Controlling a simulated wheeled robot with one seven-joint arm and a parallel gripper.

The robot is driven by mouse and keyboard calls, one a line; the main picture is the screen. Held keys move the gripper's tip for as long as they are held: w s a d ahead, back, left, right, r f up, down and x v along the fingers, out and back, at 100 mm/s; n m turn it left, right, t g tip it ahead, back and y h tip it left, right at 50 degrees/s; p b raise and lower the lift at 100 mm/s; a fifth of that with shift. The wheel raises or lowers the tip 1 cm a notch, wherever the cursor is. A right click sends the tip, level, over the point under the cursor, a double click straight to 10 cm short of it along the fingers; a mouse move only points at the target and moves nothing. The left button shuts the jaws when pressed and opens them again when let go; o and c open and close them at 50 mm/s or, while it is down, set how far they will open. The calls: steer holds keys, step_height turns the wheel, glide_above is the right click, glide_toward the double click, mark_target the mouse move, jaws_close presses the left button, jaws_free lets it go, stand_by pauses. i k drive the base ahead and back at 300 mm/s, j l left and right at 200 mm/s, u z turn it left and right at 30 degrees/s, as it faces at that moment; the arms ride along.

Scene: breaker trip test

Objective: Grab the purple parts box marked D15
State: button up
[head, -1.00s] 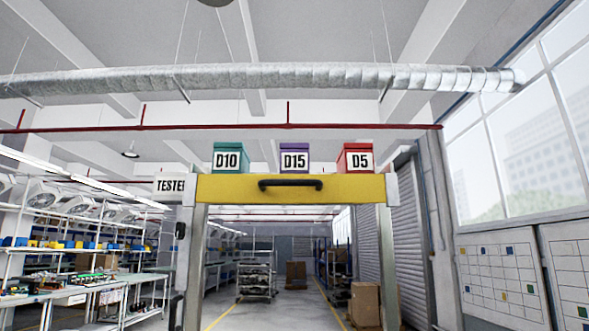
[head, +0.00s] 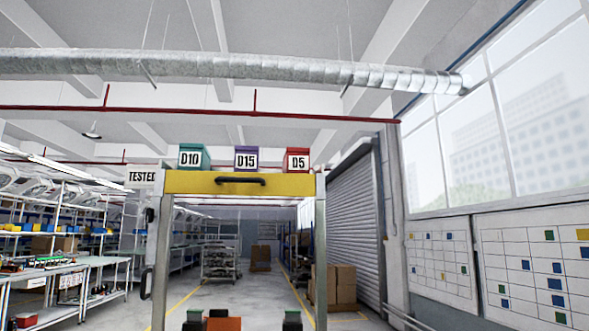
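The purple parts box marked D15 (head: 246,158) stands on top of a yellow-fronted bench frame (head: 200,183), between a teal box marked D10 (head: 194,158) and a red box marked D5 (head: 298,160). Gaps show between the three boxes. The yellow front carries a dark handle (head: 240,181) below the purple box. Orange and dark parts show at the bottom edge of the head view, below and apart from the boxes; I cannot tell whether they include my gripper's fingers.
A sign reading TESTED (head: 142,177) is at the frame's left end. Work tables (head: 45,275) and shelves line the left. Cardboard boxes (head: 335,284) stand on the floor behind the frame to the right. A wall with planner boards (head: 536,270) is at the right.

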mark_target(245, 160)
steer(key=j+z, duration=0.15)
steer(key=z, duration=0.25)
steer(key=j+z, duration=0.2)
steer(key=z, duration=0.2)
steer(key=j+z, duration=0.2)
steer(key=z, duration=0.15)
steer(key=j+z, duration=0.2)
steer(key=z, duration=0.2)
